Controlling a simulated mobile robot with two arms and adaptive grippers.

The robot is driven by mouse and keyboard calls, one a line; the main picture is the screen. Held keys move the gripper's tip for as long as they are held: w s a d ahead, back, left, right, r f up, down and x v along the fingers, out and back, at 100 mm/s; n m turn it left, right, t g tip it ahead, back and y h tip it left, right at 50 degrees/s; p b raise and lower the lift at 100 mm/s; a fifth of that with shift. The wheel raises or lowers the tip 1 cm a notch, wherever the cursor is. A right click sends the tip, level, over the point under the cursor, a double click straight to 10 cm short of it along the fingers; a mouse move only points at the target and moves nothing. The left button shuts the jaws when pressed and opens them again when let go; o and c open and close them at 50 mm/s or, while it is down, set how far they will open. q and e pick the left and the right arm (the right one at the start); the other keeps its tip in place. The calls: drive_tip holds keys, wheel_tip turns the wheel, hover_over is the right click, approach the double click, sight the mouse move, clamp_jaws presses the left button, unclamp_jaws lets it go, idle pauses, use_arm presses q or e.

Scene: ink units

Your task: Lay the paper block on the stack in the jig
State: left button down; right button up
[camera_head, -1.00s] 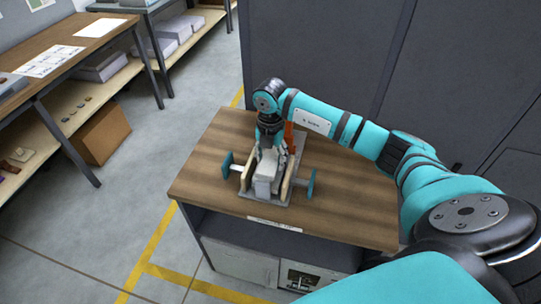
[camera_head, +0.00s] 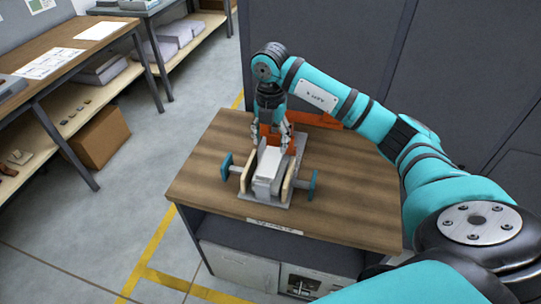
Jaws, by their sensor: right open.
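The jig (camera_head: 245,190) stands on the wooden top of a small cabinet, with wooden side boards and a teal handle on each side. A white paper stack (camera_head: 264,181) lies between the boards. A paler white block (camera_head: 272,157) lies on top toward the back; I cannot tell its edges from the stack in every place. My right gripper (camera_head: 270,138) is open, pointing down, just above and behind the block, apart from it. My left gripper is not in view.
An orange bracket (camera_head: 318,119) stands at the back of the jig, close to my right gripper. The cabinet top (camera_head: 345,195) is clear to the right. A workbench (camera_head: 45,65) with papers and a cardboard box (camera_head: 100,137) are at the left. Grey panels (camera_head: 330,40) rise behind.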

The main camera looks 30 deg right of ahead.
drive_tip(key=shift+r+b, duration=0.35)
drive_tip(key=shift+r, duration=1.85)
drive_tip(key=shift+a, duration=0.1)
